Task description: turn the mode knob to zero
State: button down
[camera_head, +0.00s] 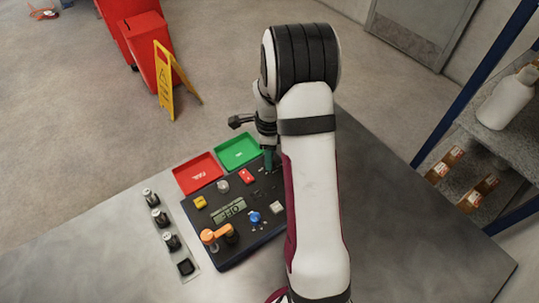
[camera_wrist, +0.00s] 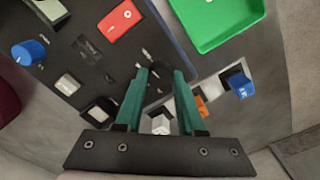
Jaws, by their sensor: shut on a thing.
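The dark control panel (camera_head: 215,203) lies on the grey table and also shows in the wrist view (camera_wrist: 75,45). A blue knob (camera_head: 254,218) stands on its near part; it appears at the upper left of the wrist view (camera_wrist: 28,52). I cannot read which control is marked as the mode knob. My gripper (camera_head: 269,163) is down at the panel's far right part. In the wrist view, its green fingers (camera_wrist: 161,76) are close together on a small dark part of the panel, mostly hidden between them. A white piece (camera_wrist: 160,123) shows between the fingers, nearer the palm.
A red tray (camera_head: 198,173) and a green tray (camera_head: 238,151) lie beyond the panel. Several small parts stand on a strip at left.

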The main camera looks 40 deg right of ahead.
jog(key=shift+m, duration=0.5)
jog(key=c, duration=0.5)
grip_release()
jog(key=shift+r, duration=0.15)
notch_tip(320, 180, up, 16)
jog(key=shift+f, duration=0.2)
jog(key=shift+a, duration=0.1)
